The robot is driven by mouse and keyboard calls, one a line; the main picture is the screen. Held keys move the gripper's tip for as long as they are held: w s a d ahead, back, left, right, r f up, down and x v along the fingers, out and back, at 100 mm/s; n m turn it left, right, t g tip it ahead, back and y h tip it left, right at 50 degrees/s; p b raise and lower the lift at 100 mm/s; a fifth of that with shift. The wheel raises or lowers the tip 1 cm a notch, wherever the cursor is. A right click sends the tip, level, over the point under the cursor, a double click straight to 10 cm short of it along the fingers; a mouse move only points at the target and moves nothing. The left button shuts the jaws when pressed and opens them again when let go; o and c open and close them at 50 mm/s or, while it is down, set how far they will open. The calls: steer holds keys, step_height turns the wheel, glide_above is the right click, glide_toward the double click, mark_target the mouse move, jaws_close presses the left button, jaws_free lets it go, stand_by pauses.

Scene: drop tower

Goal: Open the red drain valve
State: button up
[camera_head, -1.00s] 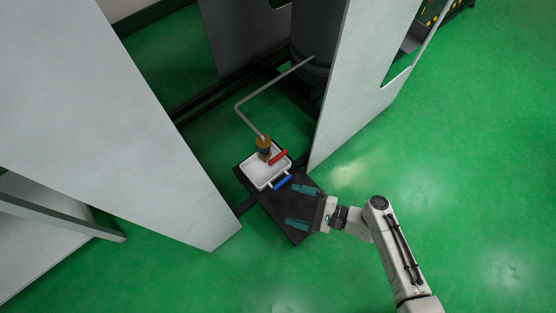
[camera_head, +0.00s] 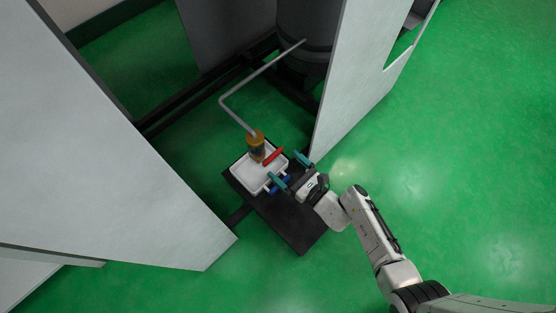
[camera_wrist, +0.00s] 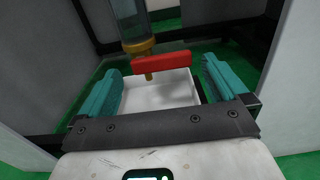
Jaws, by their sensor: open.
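The red drain valve handle (camera_head: 273,156) sticks out sideways from the brass-coloured fitting (camera_head: 255,143) at the end of a grey pipe. In the wrist view the red handle (camera_wrist: 161,61) lies crosswise, beyond and between my fingers. My gripper (camera_head: 290,169) is open and empty, with its teal fingers spread on either side over the near edge of the white tray. It also shows in the wrist view (camera_wrist: 160,88). The white tray (camera_head: 246,180) lies below the valve. Its blue handle (camera_head: 287,178) is partly hidden by my gripper.
The tray rests on a black platform (camera_head: 296,222). A tall grey panel (camera_head: 345,95) stands at the right and another pale panel (camera_head: 90,150) at the left, leaving a gap between them. The pipe (camera_head: 262,73) runs back to a dark cylinder (camera_head: 305,28). Green floor is clear at the right.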

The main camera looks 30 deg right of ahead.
mark_target(274, 156)
steer(key=shift+b+x, duration=0.5)
steer(key=shift+x, duration=1.5)
steer(key=c, duration=1.2)
steer(key=shift+o, duration=0.2)
